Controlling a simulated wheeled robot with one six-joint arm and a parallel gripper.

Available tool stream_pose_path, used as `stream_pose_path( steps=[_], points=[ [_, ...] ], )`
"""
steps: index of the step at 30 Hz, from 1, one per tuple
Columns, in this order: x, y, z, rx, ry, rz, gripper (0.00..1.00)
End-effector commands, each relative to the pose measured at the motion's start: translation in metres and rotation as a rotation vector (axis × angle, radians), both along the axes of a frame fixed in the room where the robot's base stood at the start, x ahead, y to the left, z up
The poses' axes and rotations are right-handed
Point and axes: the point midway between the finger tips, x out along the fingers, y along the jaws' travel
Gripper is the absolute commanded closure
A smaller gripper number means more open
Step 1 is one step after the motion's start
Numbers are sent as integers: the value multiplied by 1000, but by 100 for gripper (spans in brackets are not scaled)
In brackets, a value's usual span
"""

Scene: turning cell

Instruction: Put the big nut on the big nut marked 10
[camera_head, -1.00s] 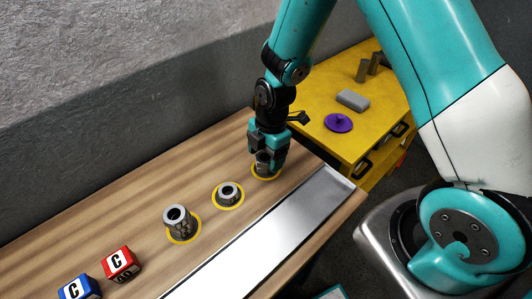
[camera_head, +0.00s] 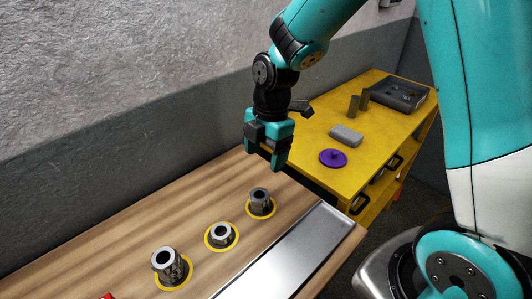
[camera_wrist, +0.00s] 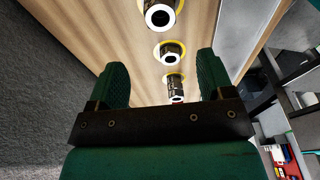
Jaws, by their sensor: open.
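Three grey steel nut pieces stand in a row on the wooden bench, each on a yellow ring. The right-end piece (camera_head: 260,196) is tall, the middle nut (camera_head: 221,233) is low and wide, and the left piece (camera_head: 170,264) is tall with a wide hole. My gripper (camera_head: 265,162) is open and empty, pointing down above and behind the right-end piece, clear of it. The wrist view shows the row beyond the open fingers, with the middle nut (camera_wrist: 170,51) between the other two. No number 10 is legible, and I cannot tell whether any piece is a stack.
A metal strip (camera_head: 285,250) runs along the bench's front edge. Beyond the bench is a yellow table (camera_head: 375,125) with a purple lidded disc (camera_head: 333,157), a grey block (camera_head: 346,136) and a dark tray (camera_head: 399,95). A grey wall (camera_head: 110,165) stands behind.

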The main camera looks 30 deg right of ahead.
Motion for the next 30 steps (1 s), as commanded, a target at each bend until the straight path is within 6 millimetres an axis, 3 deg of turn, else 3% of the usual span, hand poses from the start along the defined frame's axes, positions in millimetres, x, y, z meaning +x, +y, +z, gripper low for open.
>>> stream_pose_path(
  steps=[4, 7, 15, 21, 25, 30],
  points=[
    [-8, 5, 18, 11, 1, -67, 26],
    [-29, 17, 42, 36, 15, -224, 26],
    [-127, 52, 106, 133, 146, -849, 26],
    [-179, 61, 122, 161, 248, -1150, 26],
    [-191, 62, 125, 163, 277, -1224, 26],
    [-192, 62, 125, 163, 281, -1236, 26]
  ],
)
